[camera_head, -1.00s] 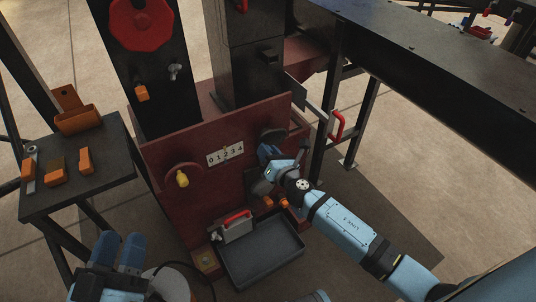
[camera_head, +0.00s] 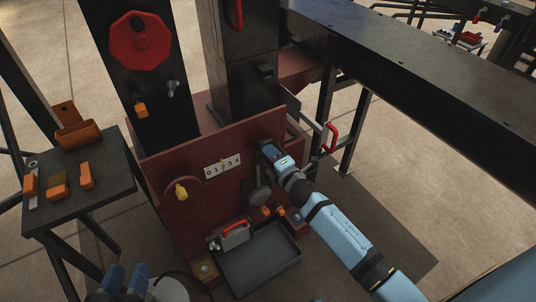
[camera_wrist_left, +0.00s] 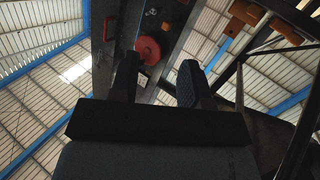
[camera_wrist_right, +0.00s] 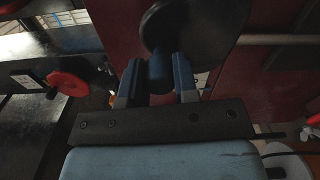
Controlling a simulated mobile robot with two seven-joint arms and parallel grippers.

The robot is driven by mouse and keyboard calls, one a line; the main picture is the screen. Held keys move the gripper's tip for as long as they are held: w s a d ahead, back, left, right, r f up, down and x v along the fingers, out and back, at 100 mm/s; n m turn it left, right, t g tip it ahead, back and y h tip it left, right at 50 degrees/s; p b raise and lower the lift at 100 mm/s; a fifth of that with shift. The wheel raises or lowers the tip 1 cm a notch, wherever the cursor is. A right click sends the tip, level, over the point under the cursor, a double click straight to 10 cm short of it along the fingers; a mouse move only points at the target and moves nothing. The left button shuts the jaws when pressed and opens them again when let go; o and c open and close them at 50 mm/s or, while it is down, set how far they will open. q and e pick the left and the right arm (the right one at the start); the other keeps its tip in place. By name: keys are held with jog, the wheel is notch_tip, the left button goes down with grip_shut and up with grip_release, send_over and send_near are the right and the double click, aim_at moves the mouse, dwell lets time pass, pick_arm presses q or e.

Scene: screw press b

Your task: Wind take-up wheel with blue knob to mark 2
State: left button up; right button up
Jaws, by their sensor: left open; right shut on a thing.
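The dark round take-up wheel (camera_wrist_right: 215,30) shows close up in the right wrist view. Its blue knob (camera_wrist_right: 158,72) is between the fingers of my right gripper (camera_wrist_right: 156,80), which is shut on it. In the head view my right gripper (camera_head: 270,152) is at the red press front and covers most of the wheel and the knob. The white mark plate (camera_head: 222,165), numbered 0 to 4, is left of it; its pointer is too small to read. My left gripper (camera_head: 125,280) is open and empty at the bottom left, well away from the press.
A second wheel with a yellow knob (camera_head: 181,192) is left of the plate. A grey tray (camera_head: 262,262) and a red-handled block (camera_head: 234,234) are below. A side table (camera_head: 85,205) with orange items stands at left. A red handle (camera_head: 331,137) juts out at right.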

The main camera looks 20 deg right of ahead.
jog(key=m+p, duration=0.1)
jog(key=m, duration=0.1)
jog(key=d+m+p, duration=0.1)
jog(key=shift+d+r+m, duration=0.15)
jog(key=shift+r+m, duration=0.05)
jog(key=shift+m, duration=0.2)
pick_arm(q)
notch_tip(320, 180, down, 6)
jog(key=s+a+g+y, duration=0.2)
jog(key=shift+a+r+g, duration=0.2)
jog(key=shift+a+g, duration=0.05)
jog(key=shift+g, duration=0.15)
pick_arm(e)
jog(key=shift+d+f+m, duration=0.1)
jog(key=shift+m, duration=0.2)
